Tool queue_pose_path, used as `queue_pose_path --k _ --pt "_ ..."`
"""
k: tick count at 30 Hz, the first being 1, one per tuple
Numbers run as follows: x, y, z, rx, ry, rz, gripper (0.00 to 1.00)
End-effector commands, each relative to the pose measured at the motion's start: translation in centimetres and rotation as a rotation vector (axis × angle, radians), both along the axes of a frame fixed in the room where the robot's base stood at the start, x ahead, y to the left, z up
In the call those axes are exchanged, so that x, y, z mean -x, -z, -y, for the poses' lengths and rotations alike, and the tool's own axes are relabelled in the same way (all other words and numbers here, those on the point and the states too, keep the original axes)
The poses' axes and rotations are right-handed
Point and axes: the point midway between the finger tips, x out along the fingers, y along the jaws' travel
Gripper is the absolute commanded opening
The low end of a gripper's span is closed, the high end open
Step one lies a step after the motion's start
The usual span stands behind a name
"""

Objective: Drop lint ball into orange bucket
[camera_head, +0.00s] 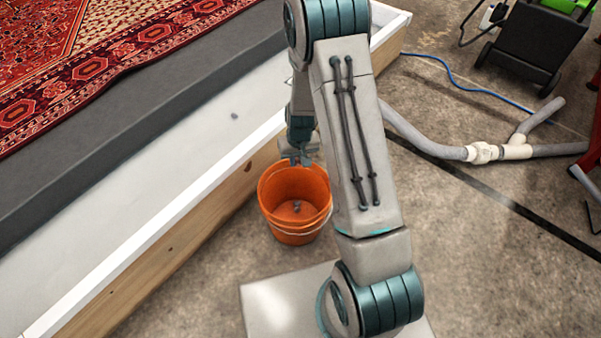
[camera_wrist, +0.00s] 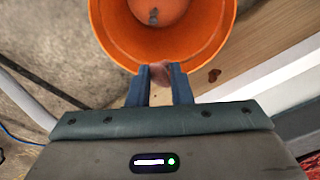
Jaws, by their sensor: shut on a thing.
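The orange bucket (camera_head: 268,213) stands upright on the concrete floor beside the wooden side of the pit. In the wrist view its open mouth and inner wall (camera_wrist: 215,25) fill the top. My gripper (camera_head: 300,160) is over the bucket's far rim. In the wrist view my gripper (camera_wrist: 162,70) is shut on a small brownish lint ball (camera_wrist: 160,76), partly hidden between the fingers, near the rim. A grey lint ball (camera_head: 297,206) lies on the bucket floor and also shows in the wrist view (camera_wrist: 153,16). Another grey lint ball (camera_head: 235,116) lies on the white pit surface.
The pit's white rim and wooden wall (camera_head: 180,240) run close along the bucket's left. A red patterned rug (camera_head: 60,75) lies at upper left. Grey pipes (camera_head: 440,150), a blue cable (camera_head: 455,80) and a dark wheeled machine (camera_head: 530,45) are at right.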

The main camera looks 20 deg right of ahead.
Motion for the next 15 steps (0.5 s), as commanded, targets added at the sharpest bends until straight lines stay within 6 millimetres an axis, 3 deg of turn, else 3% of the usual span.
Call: queue_pose_path --k 1,6,15 --pt "0.6 1.8 0.1 0.003 0.000 -0.008 0.00" --pt "1.5 5.2 0.6 0.017 0.002 -0.005 0.00" --pt "1.7 7.4 0.8 0.024 0.003 -0.003 0.00"
